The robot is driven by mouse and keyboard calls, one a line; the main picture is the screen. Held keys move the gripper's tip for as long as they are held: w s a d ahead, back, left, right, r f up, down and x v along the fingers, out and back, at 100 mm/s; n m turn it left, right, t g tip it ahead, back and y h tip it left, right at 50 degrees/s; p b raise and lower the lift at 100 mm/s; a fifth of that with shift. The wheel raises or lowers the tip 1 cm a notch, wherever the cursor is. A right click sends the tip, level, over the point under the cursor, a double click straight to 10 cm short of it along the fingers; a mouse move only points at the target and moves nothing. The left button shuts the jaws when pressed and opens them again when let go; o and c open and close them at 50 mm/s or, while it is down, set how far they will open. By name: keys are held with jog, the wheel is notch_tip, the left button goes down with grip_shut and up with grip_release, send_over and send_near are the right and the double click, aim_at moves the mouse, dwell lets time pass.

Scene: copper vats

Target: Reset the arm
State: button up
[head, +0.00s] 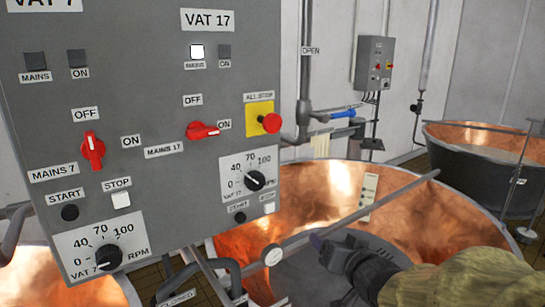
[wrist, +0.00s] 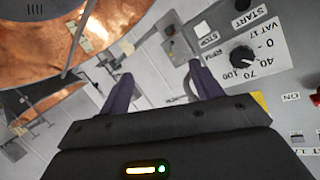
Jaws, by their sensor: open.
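My gripper (head: 322,243) is at the lower middle of the head view, in front of the near copper vat (head: 310,190) and to the right of the grey control panel (head: 150,105). In the wrist view its two dark purple fingers (wrist: 160,75) stand apart with nothing between them. My arm reaches in from the lower right of the head view. The panel also shows at the right of the wrist view, turned over. The red MAINS 17 switch (head: 203,130) points right towards ON, and the VAT 17 mains lamp (head: 197,52) is white.
The red MAINS 7 switch (head: 93,150) points up to OFF. A red stop button (head: 271,123) sticks out from a yellow plate. A grey bar (head: 350,218) crosses the near vat. A second vat (head: 470,160) and a wall box (head: 375,65) stand further back.

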jog(key=s+d+f+n+g+h, duration=0.1)
jog(key=s+f+g+h, duration=0.2)
jog(key=s+f+g, duration=0.8)
jog(key=s+f, duration=0.3)
jog(key=f, duration=0.3)
jog(key=shift+d+f+n, duration=0.2)
jog(key=shift+n, duration=0.2)
